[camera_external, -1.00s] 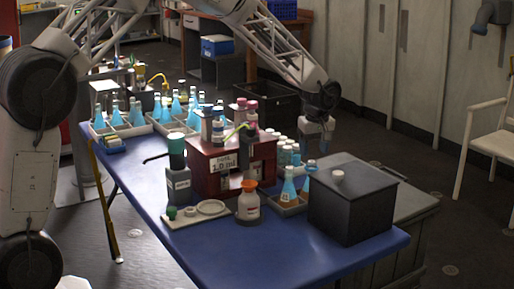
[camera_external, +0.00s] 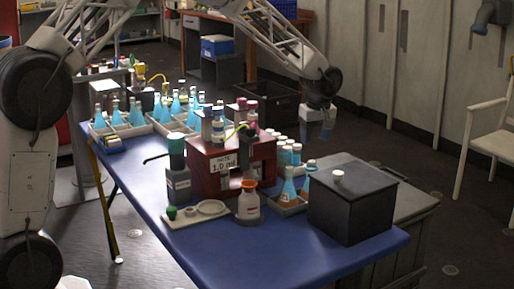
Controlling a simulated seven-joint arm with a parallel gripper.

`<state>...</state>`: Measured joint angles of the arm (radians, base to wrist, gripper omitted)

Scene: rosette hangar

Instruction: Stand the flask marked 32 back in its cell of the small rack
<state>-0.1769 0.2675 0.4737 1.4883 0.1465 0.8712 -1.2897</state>
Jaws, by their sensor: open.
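The small rack (camera_external: 290,211) is a low tray on the blue table, left of the dark box. A flask with blue and orange-brown contents and a white cap (camera_external: 289,190) stands upright in its front part. A second capped flask (camera_external: 309,174) stands just behind it, partly hidden by the dark box. The number 32 is too small to read on any flask. My gripper (camera_external: 321,134) is open, above and beyond the rack near the table's far right side, apart from both flasks. Its fingertips are small and blurred.
A dark lidded box (camera_external: 352,209) stands right of the rack. A red-brown dispenser stand (camera_external: 205,172) and an orange-topped bottle (camera_external: 248,204) are to the left. Larger trays of blue flasks (camera_external: 137,129) fill the far left. The table's front (camera_external: 280,255) is clear.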

